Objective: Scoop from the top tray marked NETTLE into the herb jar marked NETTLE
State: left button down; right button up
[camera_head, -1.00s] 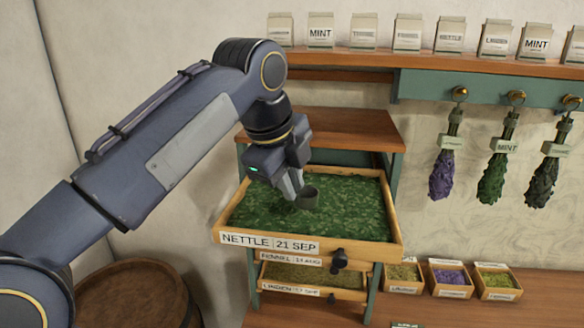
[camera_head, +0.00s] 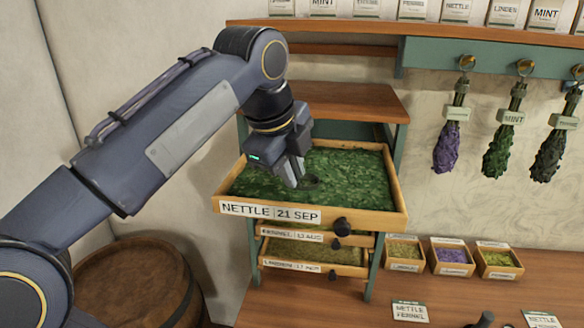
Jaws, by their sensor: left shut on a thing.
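The top tray marked NETTLE 21 SEP (camera_head: 362,217) is pulled out of the drying rack and filled with green leaves (camera_head: 345,172). My left gripper (camera_head: 296,183) points down over the tray, shut on a small dark scoop (camera_head: 309,183). The scoop is low at the leaves, and only its rim shows clearly; I cannot tell whether it holds any leaves. My right gripper is not in view.
Lower trays marked FENNEL (camera_head: 291,233) and LINDEN (camera_head: 290,264) sit under the top tray. Small herb boxes (camera_head: 452,256) stand right of the rack. Herb bundles (camera_head: 502,145) hang from hooks. A card reading NETTLE FENNEL (camera_head: 410,311) is on the counter. A barrel (camera_head: 135,285) stands lower left.

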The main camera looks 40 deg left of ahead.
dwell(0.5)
pick_arm(q)
jog(key=shift+w+d+p, duration=0.2)
jog(key=shift+w+d, duration=0.1)
jog(key=shift+d, duration=0.25)
jog(key=shift+w+d+p, duration=0.2)
jog(key=shift+w+d, duration=0.1)
jog(key=shift+d, duration=0.2)
jog(key=shift+r+p, duration=0.95)
jog(key=shift+r, duration=2)
